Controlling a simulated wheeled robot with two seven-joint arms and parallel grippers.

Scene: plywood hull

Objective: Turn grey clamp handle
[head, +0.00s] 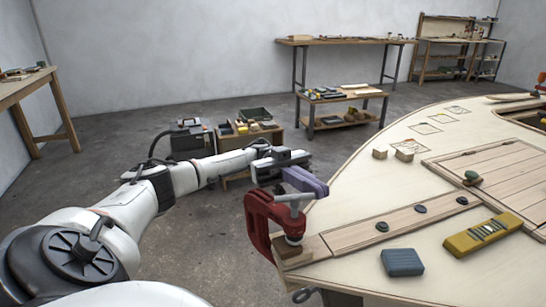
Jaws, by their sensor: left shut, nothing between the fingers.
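A red C-clamp (256,222) grips the near left edge of the plywood hull, over the end of a wooden strip. Its grey handle (293,197) is a short crossbar on top of an upright screw, which ends in a pad on a small wood block. My left arm reaches in from the left. My left gripper (319,187), with purple fingers, is shut and empty. The fingers show just above and behind the handle; I cannot tell whether they touch it. My right gripper is not in view.
On the hull (350,208) lie a blue-grey block (402,262), a yellow tool (482,236), dark round knobs (382,226), small wood blocks (380,153) and a plank hatch (490,172). Workbenches (345,41) stand at the back. Open floor lies left of the hull.

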